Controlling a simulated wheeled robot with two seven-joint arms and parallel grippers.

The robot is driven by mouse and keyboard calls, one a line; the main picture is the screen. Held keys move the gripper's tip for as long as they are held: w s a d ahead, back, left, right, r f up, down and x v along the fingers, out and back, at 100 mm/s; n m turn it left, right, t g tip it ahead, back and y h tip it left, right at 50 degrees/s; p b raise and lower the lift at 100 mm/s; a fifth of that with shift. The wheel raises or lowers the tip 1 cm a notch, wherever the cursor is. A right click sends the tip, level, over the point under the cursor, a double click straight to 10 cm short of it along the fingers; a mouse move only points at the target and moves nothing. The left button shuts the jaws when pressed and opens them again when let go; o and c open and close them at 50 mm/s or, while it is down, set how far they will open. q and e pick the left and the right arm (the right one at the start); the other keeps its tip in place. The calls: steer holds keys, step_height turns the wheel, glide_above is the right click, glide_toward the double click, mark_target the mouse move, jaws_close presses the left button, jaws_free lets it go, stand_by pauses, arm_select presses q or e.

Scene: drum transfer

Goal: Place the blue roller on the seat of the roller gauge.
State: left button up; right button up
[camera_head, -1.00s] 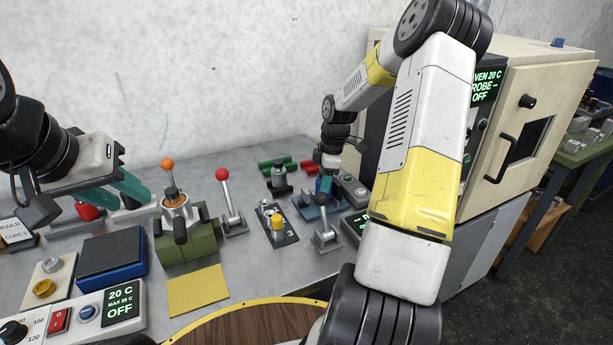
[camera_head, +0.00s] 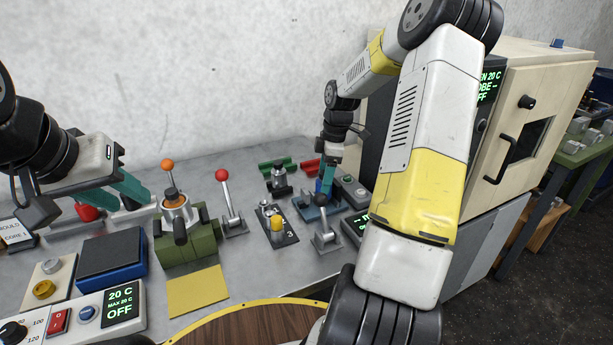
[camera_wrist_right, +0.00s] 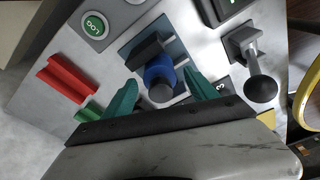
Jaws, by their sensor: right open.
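The blue roller (camera_wrist_right: 158,74) stands at the roller gauge, its grey end facing the right wrist camera. The gauge's blue-grey base (camera_wrist_right: 182,54) and a dark block show beside it. I cannot tell whether the roller rests fully in the seat. In the head view the roller (camera_head: 319,186) is partly hidden by my right gripper (camera_head: 325,192), over the gauge (camera_head: 313,212). In the wrist view my right gripper (camera_wrist_right: 160,92) is open, its teal fingers apart on either side of the roller. My left gripper (camera_head: 136,200) is open and empty at the left, near a red knob.
A black-knobbed lever (camera_head: 326,238) stands in front of the gauge. A plate marked 3 (camera_head: 288,238) with a yellow-topped part lies to its left. Green (camera_head: 268,166) and red (camera_wrist_right: 68,79) blocks lie behind. A button box (camera_head: 352,188) is close on the right.

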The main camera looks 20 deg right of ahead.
steer(key=r, duration=0.5)
steer(key=d+r, duration=0.1)
steer(key=r, duration=0.1)
steer(key=shift+s+r, duration=0.15)
steer(key=shift+r, duration=0.5)
steer(key=s+a+r+m+t+h, duration=0.2)
steer(key=s+a+r+m, duration=0.4)
steer(key=s+a+r, duration=0.35)
steer(key=s+a+r+m+t+y, duration=0.1)
steer(key=s+a+m+t, duration=0.1)
steer(key=s+m, duration=0.2)
steer(key=s+a+r+m+t+y, duration=0.1)
steer(key=s+a+r+m, duration=0.1)
steer(key=s, duration=0.9)
steer(key=shift+a+m+t, duration=0.4)
steer(key=shift+a+m, duration=0.35)
steer(key=shift+m, duration=0.45)
steer(key=shift+r, duration=0.1)
